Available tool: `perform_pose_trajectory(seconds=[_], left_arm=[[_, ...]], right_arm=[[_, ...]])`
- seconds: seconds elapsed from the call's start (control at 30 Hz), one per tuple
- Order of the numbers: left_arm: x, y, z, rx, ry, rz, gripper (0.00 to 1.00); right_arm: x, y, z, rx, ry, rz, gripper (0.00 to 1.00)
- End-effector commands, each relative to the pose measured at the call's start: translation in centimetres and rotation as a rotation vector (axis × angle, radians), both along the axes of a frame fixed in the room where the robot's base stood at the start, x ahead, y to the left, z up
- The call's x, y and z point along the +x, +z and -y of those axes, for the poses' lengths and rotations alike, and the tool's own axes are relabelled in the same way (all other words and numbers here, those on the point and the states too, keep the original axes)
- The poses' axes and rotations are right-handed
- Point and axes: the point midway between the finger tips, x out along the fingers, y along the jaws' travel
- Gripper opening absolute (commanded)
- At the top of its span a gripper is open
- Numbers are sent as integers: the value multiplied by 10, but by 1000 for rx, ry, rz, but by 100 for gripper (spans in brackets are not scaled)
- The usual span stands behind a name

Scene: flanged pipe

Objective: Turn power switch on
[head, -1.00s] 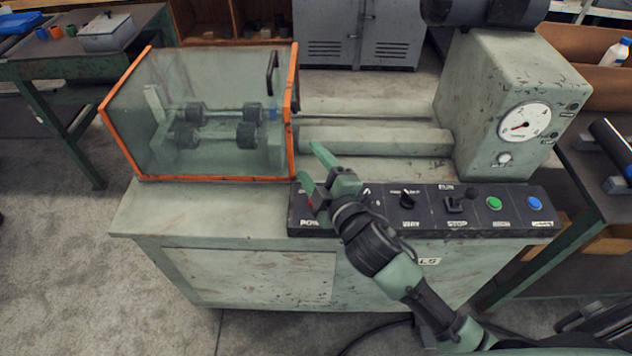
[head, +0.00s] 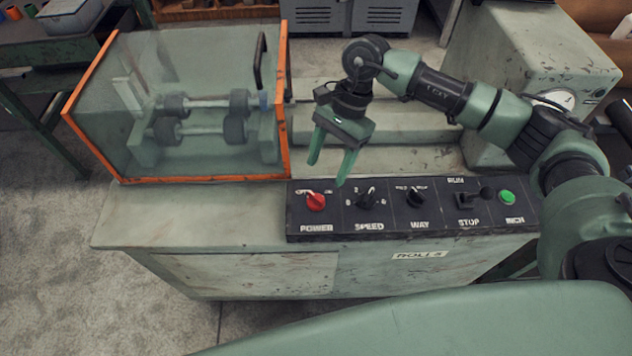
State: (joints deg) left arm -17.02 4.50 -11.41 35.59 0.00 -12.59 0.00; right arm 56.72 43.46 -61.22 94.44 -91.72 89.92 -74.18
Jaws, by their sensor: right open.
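The red power switch (head: 316,202) is a rotary knob at the left end of the black control panel (head: 387,231), above the label POWER. My right gripper (head: 328,172) is open and empty. Its two green fingers point down above and behind the panel, near the power and speed knobs, and appear apart from the red switch. The switch is fully visible; its exact on or off position is too small to read. My left gripper is not in view.
The speed knob (head: 366,197), way knob (head: 415,196), run/stop lever (head: 474,198) and green inch button (head: 507,197) line the panel to the right. An orange-framed clear guard (head: 190,110) encloses rollers at left.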

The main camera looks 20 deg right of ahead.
Motion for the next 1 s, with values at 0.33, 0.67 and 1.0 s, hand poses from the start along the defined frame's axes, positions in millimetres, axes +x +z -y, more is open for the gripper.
perform_pose_trajectory(seconds=[0.33, 0.67, 1.0], left_arm=[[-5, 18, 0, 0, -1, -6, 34], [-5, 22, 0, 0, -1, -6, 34], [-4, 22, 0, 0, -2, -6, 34]], right_arm=[[-12, -46, -18, 2, 0, -7, 60], [-15, -69, -26, 3, -2, -3, 60], [-15, -69, -26, 4, -2, -3, 16]])
